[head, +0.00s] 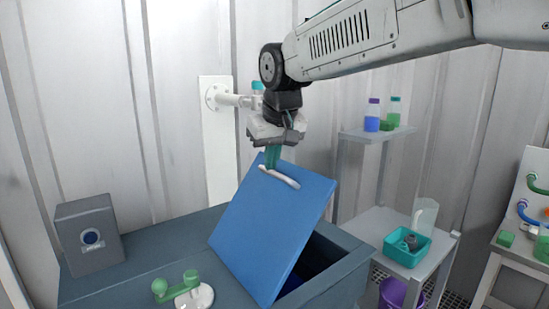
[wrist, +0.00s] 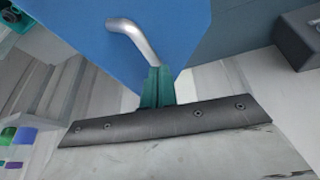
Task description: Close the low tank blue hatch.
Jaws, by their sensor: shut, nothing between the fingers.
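The blue hatch (head: 270,225) stands tilted open on the low grey-blue tank (head: 345,244), with the dark opening (head: 312,262) showing at its right. A pale bar handle (head: 279,177) lies near the hatch's upper edge. My gripper (head: 272,158) points down at that upper edge, with its teal fingers shut and empty beside the handle. In the wrist view the fingers (wrist: 157,84) are together close to one end of the handle (wrist: 135,40), against the blue hatch (wrist: 175,20). Whether they touch the hatch I cannot tell.
A grey box with a round dial (head: 90,238) and a green-handled fitting (head: 185,290) sit on the tank top. At right, a shelf (head: 376,134) holds bottles, and a side table (head: 385,228) holds a teal tray (head: 408,246) and a jug (head: 425,216).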

